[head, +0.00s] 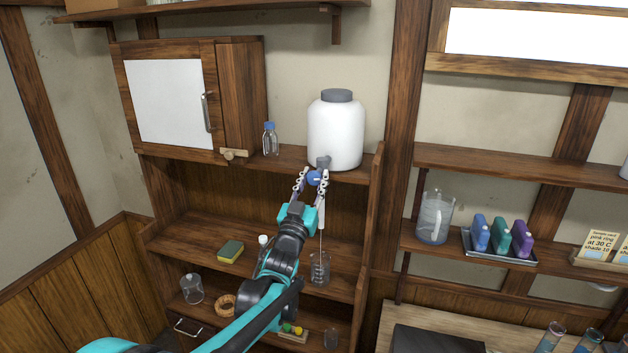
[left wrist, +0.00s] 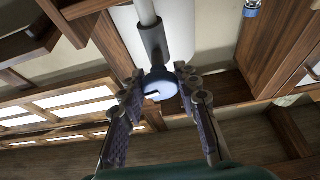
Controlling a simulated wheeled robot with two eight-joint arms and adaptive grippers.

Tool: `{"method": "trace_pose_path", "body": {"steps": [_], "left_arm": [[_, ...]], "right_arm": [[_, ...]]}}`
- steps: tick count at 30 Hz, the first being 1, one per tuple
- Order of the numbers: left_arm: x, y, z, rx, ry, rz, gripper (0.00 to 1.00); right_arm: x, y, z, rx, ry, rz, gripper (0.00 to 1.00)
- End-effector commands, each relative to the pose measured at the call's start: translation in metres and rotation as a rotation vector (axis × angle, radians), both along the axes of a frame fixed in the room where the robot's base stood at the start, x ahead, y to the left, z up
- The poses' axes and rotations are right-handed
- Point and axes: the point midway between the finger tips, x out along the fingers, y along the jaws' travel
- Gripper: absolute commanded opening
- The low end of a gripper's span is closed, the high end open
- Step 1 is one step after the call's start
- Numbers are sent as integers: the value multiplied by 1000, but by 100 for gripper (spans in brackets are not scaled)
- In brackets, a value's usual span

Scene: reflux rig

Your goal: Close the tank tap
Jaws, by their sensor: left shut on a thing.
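The white tank (head: 336,132) with a grey lid stands on the upper shelf. Its grey tap (head: 323,162) sticks out low at the front. My left gripper (head: 314,180) is at the tap, shut on its blue tap handle (head: 316,178). In the left wrist view the blue handle (left wrist: 160,84) sits between the two fingers (left wrist: 158,100), beside the grey tap body (left wrist: 153,42). A pale narrow column (head: 322,215) shows below the tap, above a glass beaker (head: 319,270); I cannot tell whether it is liquid. My right gripper is not in view.
A small bottle with a blue cap (head: 270,139) stands left of the tank, near a wooden cabinet (head: 190,95). A yellow-green sponge (head: 231,251) lies on the shelf below. A glass jug (head: 434,217) and a tray of coloured bottles (head: 500,247) stand at the right.

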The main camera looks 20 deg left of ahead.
Motion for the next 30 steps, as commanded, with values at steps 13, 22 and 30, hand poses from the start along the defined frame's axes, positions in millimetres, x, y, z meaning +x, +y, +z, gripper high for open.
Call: {"method": "trace_pose_path", "body": {"steps": [13, 22, 30], "left_arm": [[0, 1, -1, 195, -6, 0, 3], [0, 0, -1, 194, -6, 0, 53], [-1, 1, -1, 193, -7, 0, 53]], "right_arm": [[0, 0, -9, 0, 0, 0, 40], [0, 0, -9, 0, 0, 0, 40], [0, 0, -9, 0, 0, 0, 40]]}}
